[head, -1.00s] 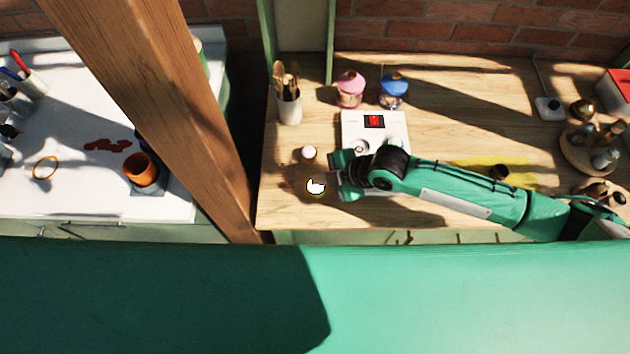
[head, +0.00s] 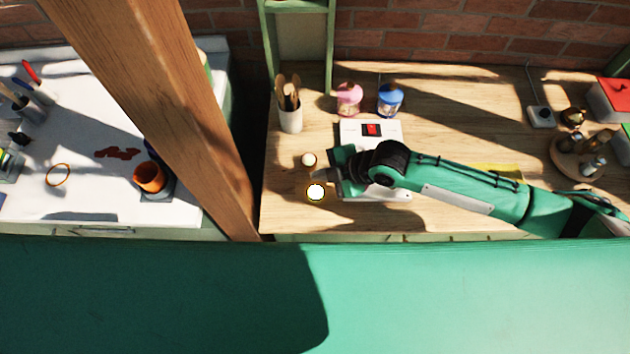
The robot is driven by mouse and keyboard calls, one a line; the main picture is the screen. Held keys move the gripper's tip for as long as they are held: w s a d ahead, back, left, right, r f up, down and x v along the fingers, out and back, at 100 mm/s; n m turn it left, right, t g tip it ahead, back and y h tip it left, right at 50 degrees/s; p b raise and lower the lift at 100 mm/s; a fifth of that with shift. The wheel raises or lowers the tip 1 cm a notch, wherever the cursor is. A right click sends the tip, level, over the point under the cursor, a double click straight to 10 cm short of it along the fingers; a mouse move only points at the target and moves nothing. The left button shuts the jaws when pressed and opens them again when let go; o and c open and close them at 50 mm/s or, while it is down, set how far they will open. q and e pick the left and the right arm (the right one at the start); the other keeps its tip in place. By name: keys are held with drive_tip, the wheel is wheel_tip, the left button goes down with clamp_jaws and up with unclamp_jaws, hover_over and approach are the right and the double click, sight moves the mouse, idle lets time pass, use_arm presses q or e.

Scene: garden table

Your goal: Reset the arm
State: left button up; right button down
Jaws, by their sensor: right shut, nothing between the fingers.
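My right gripper (head: 322,176) is shut and empty. It hangs over the left part of the wooden table (head: 450,95), its fingers pointing left. A small white round object (head: 316,192) shows just below the fingertips, and a second small white round one (head: 309,159) shows just above them. My right arm comes in from the right and covers part of a white box with a red switch (head: 372,129). I cannot tell how high the gripper is above the table. My left gripper is not in view.
A cup of wooden utensils (head: 290,119), a pink-lidded jar (head: 349,100) and a blue-lidded jar (head: 390,100) stand at the back. A round wooden stand with small bottles (head: 564,158) is at the right. A wooden post (head: 160,110) stands left, before a white counter (head: 60,120).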

drive_tip(key=s+a+r+m+t, duration=0.1)
drive_tip(key=s+r+m+t, duration=0.1)
drive_tip(key=s+r+m, duration=0.4)
drive_tip(key=s+d+f+m+h, duration=0.25)
drive_tip(key=s+d+m, duration=0.2)
drive_tip(key=d, duration=0.35)
drive_tip(key=s+d+f+m+g+h, duration=0.1)
drive_tip(key=s+d+m+h, duration=0.2)
drive_tip(key=d+m, duration=0.35)
drive_tip(key=s+d+f+m+h, duration=0.2)
drive_tip(key=s+d+m+h, duration=0.15)
drive_tip(key=d, duration=0.45)
wheel_tip(320, 180, down, 32)
drive_tip(key=g+b, duration=0.2)
drive_tip(key=s+d+f+b, duration=0.1)
drive_tip(key=s+f, duration=0.9)
drive_tip(key=f, duration=0.1)
drive_tip(key=s+d+f+b, duration=0.1)
drive_tip(key=s+d+f, duration=0.1)
drive_tip(key=s+f, duration=0.7)
wheel_tip(320, 180, down, 3)
drive_tip(key=shift+s+d+r+g, duration=0.15)
drive_tip(key=shift+s+d+g, duration=0.15)
drive_tip(key=shift+s+g, duration=0.1)
